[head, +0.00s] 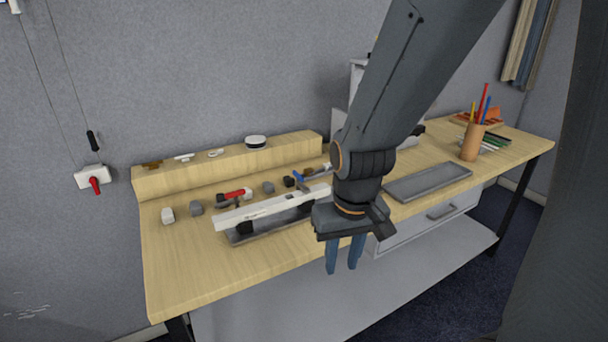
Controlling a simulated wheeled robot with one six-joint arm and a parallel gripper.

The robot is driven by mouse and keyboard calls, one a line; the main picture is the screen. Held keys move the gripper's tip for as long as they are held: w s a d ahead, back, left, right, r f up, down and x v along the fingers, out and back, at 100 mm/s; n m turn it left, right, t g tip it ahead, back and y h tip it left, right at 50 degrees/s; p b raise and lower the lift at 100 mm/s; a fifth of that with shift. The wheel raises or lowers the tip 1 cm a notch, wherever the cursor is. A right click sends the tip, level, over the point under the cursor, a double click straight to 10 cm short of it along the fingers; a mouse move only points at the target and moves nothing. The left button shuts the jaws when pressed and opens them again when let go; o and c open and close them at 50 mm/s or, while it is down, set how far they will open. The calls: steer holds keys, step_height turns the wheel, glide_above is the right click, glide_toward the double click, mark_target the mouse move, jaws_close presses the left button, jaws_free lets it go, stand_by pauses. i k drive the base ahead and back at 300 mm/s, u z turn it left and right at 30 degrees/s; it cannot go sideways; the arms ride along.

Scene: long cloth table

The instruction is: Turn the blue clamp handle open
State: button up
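The blue clamp handle (299,176) is a small blue piece on the wooden table (185,270), just behind the right part of a long white bar. My gripper (343,270) hangs in front of the table's front edge, lower and to the right of the blue handle, apart from it. Its two blue-grey fingers point down with a gap between them and nothing in the gap. My arm and wrist cover the area right of the handle, so part of the clamp there may be hidden. The handle is too small to tell its exact turn.
A red-handled clamp (234,195) and several small grey blocks lie left of the blue handle. The white bar (262,209) lies over a grey tray. A wooden ledge (228,166) runs behind. An empty grey tray (428,183) and a pen cup (472,142) stand right.

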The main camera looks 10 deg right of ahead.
mark_target(299, 180)
steer(key=i, duration=0.3)
steer(key=k, duration=0.5)
steer(key=u, duration=0.75)
steer(key=i, duration=0.7)
steer(key=z, duration=0.6)
